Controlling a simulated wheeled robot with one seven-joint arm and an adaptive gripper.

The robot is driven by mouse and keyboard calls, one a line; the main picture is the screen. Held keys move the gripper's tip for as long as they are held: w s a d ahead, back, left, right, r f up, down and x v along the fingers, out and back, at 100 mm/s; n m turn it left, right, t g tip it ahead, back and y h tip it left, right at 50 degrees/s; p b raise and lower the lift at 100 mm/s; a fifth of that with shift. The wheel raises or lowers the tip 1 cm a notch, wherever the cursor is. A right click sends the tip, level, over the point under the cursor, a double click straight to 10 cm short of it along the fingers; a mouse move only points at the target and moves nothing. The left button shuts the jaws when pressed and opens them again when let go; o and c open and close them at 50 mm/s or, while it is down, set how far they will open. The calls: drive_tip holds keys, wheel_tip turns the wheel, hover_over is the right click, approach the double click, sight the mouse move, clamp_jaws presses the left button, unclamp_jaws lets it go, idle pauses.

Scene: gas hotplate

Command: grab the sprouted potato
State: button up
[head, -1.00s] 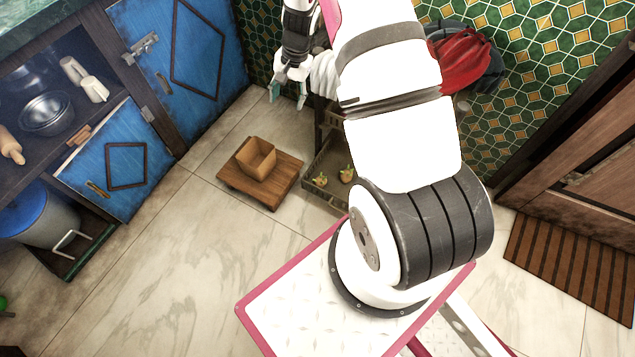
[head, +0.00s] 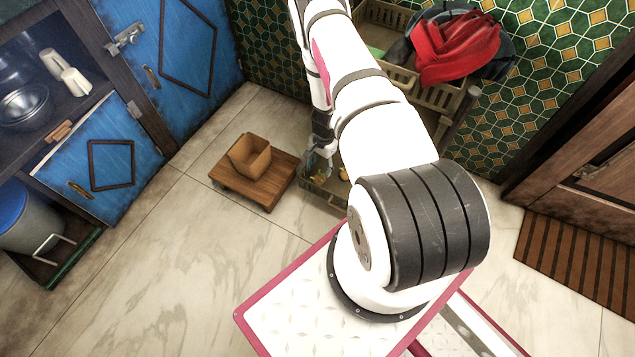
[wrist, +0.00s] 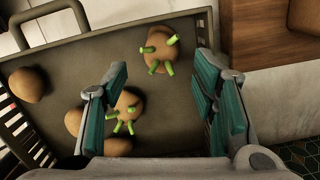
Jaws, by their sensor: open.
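My gripper (wrist: 165,110) is open over the rack's lower tray (wrist: 100,45), with nothing between its fingers. In the wrist view, one sprouted potato (wrist: 159,50) with green shoots lies ahead of the fingertips, near the tray's edge. A second sprouted potato (wrist: 127,110) lies beside the left finger, partly covered by it. In the head view my gripper (head: 322,160) is low at the tray, and a sprouted potato (head: 343,174) shows just right of it. I cannot tell whether a finger touches a potato.
Plain potatoes (wrist: 28,84) lie at the tray's left. The tray has slatted side walls and a raised rim. A red cloth (head: 455,48) hangs over the upper basket (head: 385,25). Floor in front is clear.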

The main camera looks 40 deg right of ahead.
sight(318, 178)
drive_tip(key=f+b, duration=0.1)
drive_tip(key=f, duration=0.1)
drive_tip(key=f+b, duration=0.1)
drive_tip(key=f, duration=0.2)
drive_tip(key=a+f+b, duration=0.1)
drive_tip(key=f, duration=0.2)
drive_tip(key=shift+w, duration=0.1)
drive_tip(key=shift+c, duration=0.5)
drive_tip(key=c, duration=0.8)
